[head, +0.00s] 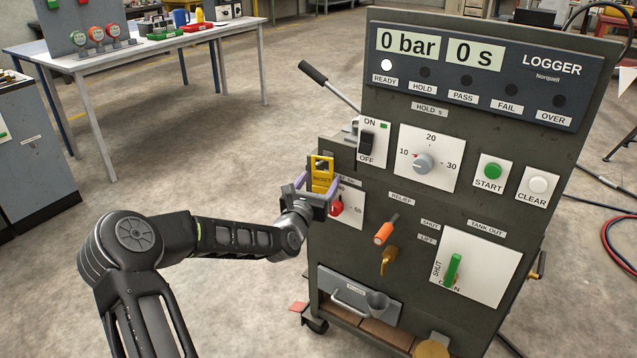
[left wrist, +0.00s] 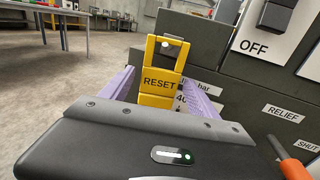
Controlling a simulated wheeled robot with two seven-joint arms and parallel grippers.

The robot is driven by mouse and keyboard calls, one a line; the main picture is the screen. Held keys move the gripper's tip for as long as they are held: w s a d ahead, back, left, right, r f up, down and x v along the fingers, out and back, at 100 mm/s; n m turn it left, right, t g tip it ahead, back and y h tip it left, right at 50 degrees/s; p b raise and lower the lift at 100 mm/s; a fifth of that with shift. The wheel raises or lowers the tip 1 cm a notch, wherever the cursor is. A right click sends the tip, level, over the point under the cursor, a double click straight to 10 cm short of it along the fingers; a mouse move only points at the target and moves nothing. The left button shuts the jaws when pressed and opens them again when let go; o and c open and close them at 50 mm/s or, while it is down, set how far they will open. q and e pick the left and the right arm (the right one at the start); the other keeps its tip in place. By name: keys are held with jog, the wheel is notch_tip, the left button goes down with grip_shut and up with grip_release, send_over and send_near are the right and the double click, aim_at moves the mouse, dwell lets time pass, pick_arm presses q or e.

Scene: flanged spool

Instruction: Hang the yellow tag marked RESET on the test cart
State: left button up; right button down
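The yellow tag marked RESET (head: 321,174) is upright at the left side of the test cart (head: 345,245). In the left wrist view the tag (left wrist: 160,85) stands between the two purple fingers, and its upper part is an open frame. My left gripper (head: 322,189) is shut on the tag's lower part. A small pale spot shows within the frame, and I cannot tell whether it is a peg or whether the tag touches the cart. My right gripper is not in view.
Close by are the ON/OFF switch (head: 368,143), a lever with a black handle (head: 314,74), a red knob (head: 336,208) and an orange-handled RELIEF lever (head: 384,233). A white table (head: 105,60) stands at the back left. The floor between is clear.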

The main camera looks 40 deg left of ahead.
pick_arm(q)
jog(key=shift+o, duration=0.8)
jog(key=shift+s, duration=0.15)
jog(key=v, duration=0.7)
jog(key=shift+s+p, duration=0.25)
jog(key=shift+p, duration=0.1)
jog(key=shift+d, duration=0.15)
